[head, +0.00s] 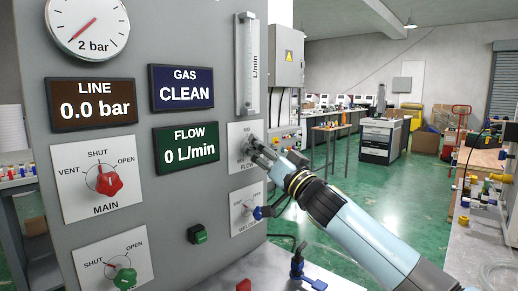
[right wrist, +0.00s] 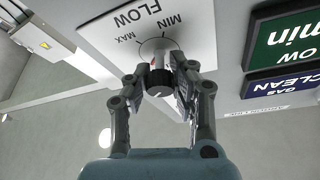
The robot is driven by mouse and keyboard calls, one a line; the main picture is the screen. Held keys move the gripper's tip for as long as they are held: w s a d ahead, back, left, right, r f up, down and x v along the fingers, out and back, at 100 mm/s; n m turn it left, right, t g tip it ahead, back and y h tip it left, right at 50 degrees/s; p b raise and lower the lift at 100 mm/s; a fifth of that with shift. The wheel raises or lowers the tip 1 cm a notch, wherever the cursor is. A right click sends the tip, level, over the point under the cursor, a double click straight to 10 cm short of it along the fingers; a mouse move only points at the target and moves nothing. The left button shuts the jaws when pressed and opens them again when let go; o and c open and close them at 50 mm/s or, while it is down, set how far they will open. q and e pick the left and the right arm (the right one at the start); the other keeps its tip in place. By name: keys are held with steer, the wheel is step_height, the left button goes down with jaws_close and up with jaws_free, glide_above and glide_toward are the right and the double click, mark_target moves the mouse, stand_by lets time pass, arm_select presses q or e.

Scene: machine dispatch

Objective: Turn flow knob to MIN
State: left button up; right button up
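The flow knob (right wrist: 160,82) is a dark round knob with a small red mark, on a white FLOW plate (right wrist: 185,45) with MIN and MAX marks, seen upside down in the right wrist view. My right gripper (right wrist: 160,78) has one finger on each side of the knob, very close to it. I cannot tell whether the fingers press on it. In the head view, the right gripper (head: 256,148) is at the FLOW plate (head: 236,130) and hides most of the knob. The green FLOW display (head: 187,147) reads 0 L/min. My left gripper is not in view.
The grey panel (head: 165,40) also carries a red MAIN knob (head: 109,181), a green knob (head: 126,277), a blue-handled valve (head: 263,212) below the flow plate and a clear flow tube (head: 249,65) above it. Open floor (head: 340,172) lies to the right.

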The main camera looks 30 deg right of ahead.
jaws_close()
